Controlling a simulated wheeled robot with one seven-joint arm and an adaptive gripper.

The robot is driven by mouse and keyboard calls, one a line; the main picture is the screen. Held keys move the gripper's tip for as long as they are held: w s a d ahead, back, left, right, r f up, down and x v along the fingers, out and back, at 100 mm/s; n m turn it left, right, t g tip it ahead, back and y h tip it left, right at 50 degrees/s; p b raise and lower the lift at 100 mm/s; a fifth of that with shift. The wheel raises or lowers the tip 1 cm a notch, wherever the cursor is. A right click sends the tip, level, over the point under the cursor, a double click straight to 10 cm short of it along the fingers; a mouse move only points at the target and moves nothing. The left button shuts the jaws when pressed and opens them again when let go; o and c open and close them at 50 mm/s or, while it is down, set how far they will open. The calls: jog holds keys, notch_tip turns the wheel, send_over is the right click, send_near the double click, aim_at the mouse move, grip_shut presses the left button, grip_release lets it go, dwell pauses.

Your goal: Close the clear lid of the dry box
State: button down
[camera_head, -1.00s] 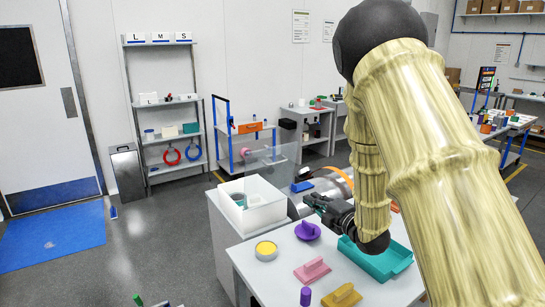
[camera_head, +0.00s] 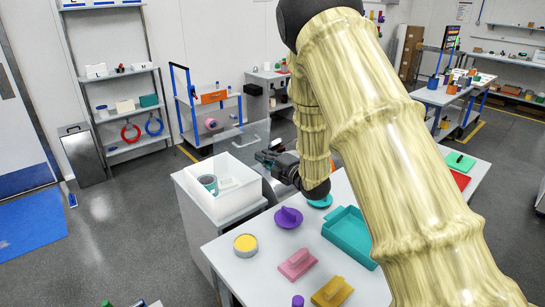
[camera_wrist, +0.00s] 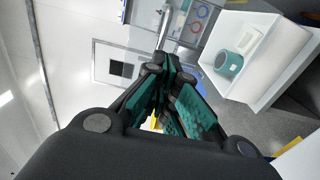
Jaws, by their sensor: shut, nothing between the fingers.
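The dry box is an open white box (camera_head: 232,203) on a grey stand left of the worktable. A teal-grey round thing (camera_head: 207,182) and a white piece lie inside it. Its clear lid (camera_head: 250,143) stands raised at the box's far right side, faint against the background. My gripper (camera_head: 266,158) is shut and empty, just right of the box and close to the lid; I cannot tell whether it touches. In the wrist view the dark fingers meet (camera_wrist: 163,68), and the box (camera_wrist: 282,72) shows at upper right with the teal-grey thing (camera_wrist: 228,63) inside. The lid is not clear there.
On the worktable (camera_head: 232,262) are a purple handled piece (camera_head: 288,217), a yellow-topped tin (camera_head: 245,245), a pink block (camera_head: 297,264), a mustard block (camera_head: 332,292) and a teal tray (camera_head: 352,238). A cart (camera_head: 208,120) and shelves stand behind.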

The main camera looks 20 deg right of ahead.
aim_at(247, 145)
jog(key=p+x, duration=0.2)
jog(key=x, duration=0.5)
jog(key=shift+s+r+p, duration=0.1)
jog(key=shift+r+p, duration=0.1)
jog(key=shift+p, duration=0.1)
jog(key=shift+f, duration=0.1)
